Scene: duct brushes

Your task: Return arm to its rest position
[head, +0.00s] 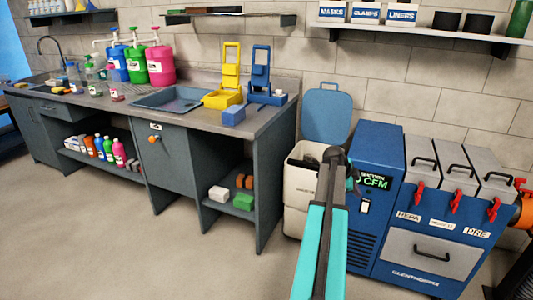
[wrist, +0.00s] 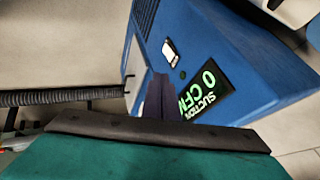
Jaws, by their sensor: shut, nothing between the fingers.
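My arm (head: 322,235), teal and black, reaches up from the bottom of the head view. Its raised joint stands in front of the bin and the blue suction unit (head: 372,150). My gripper (wrist: 160,96) shows in the wrist view as dark fingers closed together, with nothing between them. In the head view the fingers are hidden or too small to make out. In the wrist view the fingers overlap the suction unit (wrist: 225,55), near its white switch (wrist: 169,49) and its green display (wrist: 207,93), which reads 0 CFM. I cannot tell the gap to it.
An open pale bin (head: 298,195) stands left of the unit. The filter cabinet (head: 430,240) with red latches stands right. A grey workbench (head: 180,110) holds bottles, a blue tray (head: 168,106) and yellow and blue stands. The floor (head: 110,245) at front left is clear.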

